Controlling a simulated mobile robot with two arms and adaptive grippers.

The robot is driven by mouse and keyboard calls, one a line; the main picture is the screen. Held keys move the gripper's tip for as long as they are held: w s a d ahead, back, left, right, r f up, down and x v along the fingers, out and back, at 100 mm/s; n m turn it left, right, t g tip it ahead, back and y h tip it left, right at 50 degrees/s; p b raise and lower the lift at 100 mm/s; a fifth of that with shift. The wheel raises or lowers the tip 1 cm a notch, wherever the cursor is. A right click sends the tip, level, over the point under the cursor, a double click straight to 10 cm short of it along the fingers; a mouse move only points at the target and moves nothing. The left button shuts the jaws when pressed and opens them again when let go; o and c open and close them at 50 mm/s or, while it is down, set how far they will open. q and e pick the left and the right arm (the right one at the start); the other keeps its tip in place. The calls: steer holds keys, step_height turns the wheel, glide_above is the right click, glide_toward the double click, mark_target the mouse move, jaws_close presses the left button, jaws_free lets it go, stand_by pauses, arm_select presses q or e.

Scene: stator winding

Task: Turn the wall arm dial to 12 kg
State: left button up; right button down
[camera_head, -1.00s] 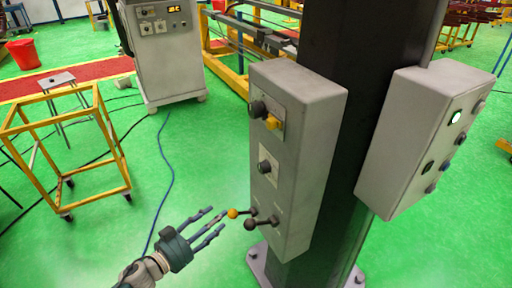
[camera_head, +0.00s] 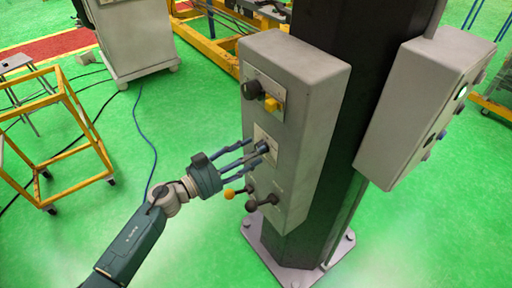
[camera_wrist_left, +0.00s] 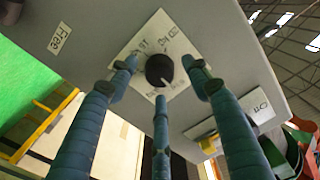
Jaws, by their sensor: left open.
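The grey control box (camera_head: 312,130) hangs on the dark column. The black dial (camera_wrist_left: 159,69) sits on a light square plate (camera_wrist_left: 178,50) with small printed marks, which are hard to read. Its pale pointer line points down and right in the wrist view. My left gripper (camera_head: 257,150) is open in front of this dial, its three fingers pointing at the panel. In the wrist view the fingertips surround the dial with gaps beside it; I cannot tell whether any finger touches it. The dial is partly hidden by fingers in the head view. My right gripper is not in view.
Above the dial are a black knob (camera_head: 251,89) and a yellow switch (camera_head: 270,103). Below are an orange-tipped lever (camera_head: 229,193) and a black-tipped lever (camera_head: 250,205), close under the fingers. A second grey box (camera_head: 415,115) is on the column's right.

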arm_select(q)
steer(key=shift+x, duration=0.9)
steer(key=c, duration=1.2)
steer(key=shift+o, duration=0.2)
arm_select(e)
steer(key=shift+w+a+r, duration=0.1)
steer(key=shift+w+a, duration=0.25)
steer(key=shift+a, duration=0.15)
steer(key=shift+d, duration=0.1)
